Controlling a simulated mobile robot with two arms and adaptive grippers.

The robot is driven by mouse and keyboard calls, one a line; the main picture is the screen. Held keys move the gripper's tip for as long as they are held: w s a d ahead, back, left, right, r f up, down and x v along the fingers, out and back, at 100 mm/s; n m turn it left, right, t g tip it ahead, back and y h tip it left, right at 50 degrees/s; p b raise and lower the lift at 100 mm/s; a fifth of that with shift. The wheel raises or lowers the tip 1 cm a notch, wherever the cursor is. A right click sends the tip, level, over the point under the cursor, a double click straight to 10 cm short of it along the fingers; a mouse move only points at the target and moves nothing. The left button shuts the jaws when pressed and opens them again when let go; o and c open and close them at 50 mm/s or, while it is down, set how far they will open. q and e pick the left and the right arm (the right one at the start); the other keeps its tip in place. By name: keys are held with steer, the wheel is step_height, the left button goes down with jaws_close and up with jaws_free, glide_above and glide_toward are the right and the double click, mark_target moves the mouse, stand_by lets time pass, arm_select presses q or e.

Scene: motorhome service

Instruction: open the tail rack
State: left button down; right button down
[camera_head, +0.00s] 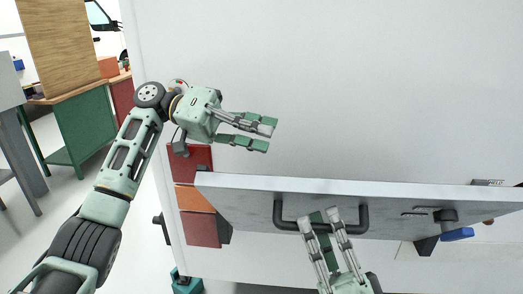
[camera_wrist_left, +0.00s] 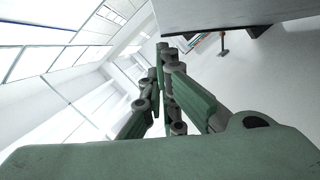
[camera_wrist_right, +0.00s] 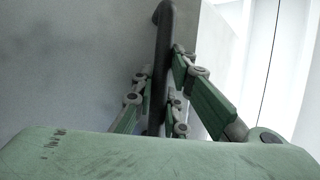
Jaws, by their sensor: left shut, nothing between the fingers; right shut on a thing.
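The tail rack (camera_head: 245,205) is a grey panel across the lower part of the white motorhome wall (camera_head: 340,90). A dark bar handle (camera_head: 363,218) is fixed to its face, and the handle also shows as a dark curved bar in the right wrist view (camera_wrist_right: 162,45). My right gripper (camera_head: 319,215) comes from below and is shut on the handle, with its fingers either side of the bar. My left gripper (camera_head: 270,134) is shut and empty, in front of the white wall above the left part of the rack. The rack's far mountings are hidden.
Red and orange lamps (camera_head: 200,200) sit left of the rack. A dark knob (camera_head: 446,216) and a blue piece (camera_head: 457,234) are at its right. A green cabinet (camera_head: 85,125) and a grey table (camera_head: 10,90) stand at the left, with clear floor between them and the motorhome.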

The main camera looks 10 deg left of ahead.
arm_select(q)
steer(key=shift+s+d+f, duration=0.25)
steer(key=shift+s+f, duration=0.35)
steer(key=shift+s, duration=0.25)
steer(key=shift+s+d+f, duration=0.2)
steer(key=shift+s+f, duration=0.4)
steer(key=shift+s, duration=0.25)
